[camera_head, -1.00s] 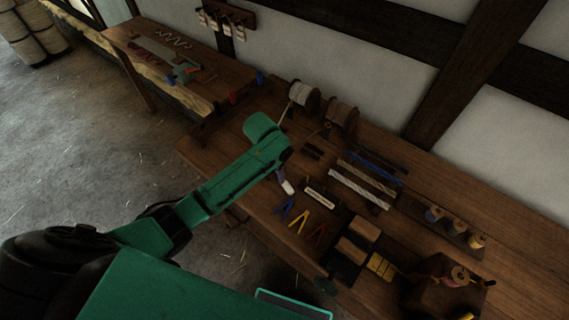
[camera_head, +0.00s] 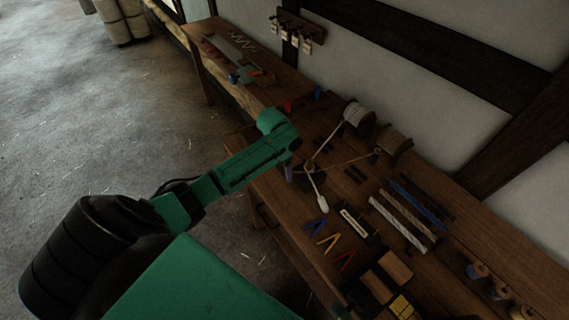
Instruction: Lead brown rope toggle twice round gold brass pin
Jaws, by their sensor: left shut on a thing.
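My left gripper (camera_head: 288,172) is low over the near edge of the bench, left of the gold brass pin (camera_head: 310,166). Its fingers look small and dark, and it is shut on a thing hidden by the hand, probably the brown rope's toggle. The brown rope (camera_head: 350,160) runs from the tan spool (camera_head: 392,143) leftward to the pin area. How it lies around the pin is too small to tell. A white rope (camera_head: 333,139) runs from the white spool (camera_head: 355,117) to the pin area, and a white toggle (camera_head: 322,203) lies on the bench. My right gripper is not in view.
Blue, yellow and red V-shaped tools (camera_head: 329,240) lie near the front edge. Rope lengths (camera_head: 401,220), a blue bar (camera_head: 418,202) and small blocks (camera_head: 395,268) lie to the right. A second bench (camera_head: 212,48) stands at the back left.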

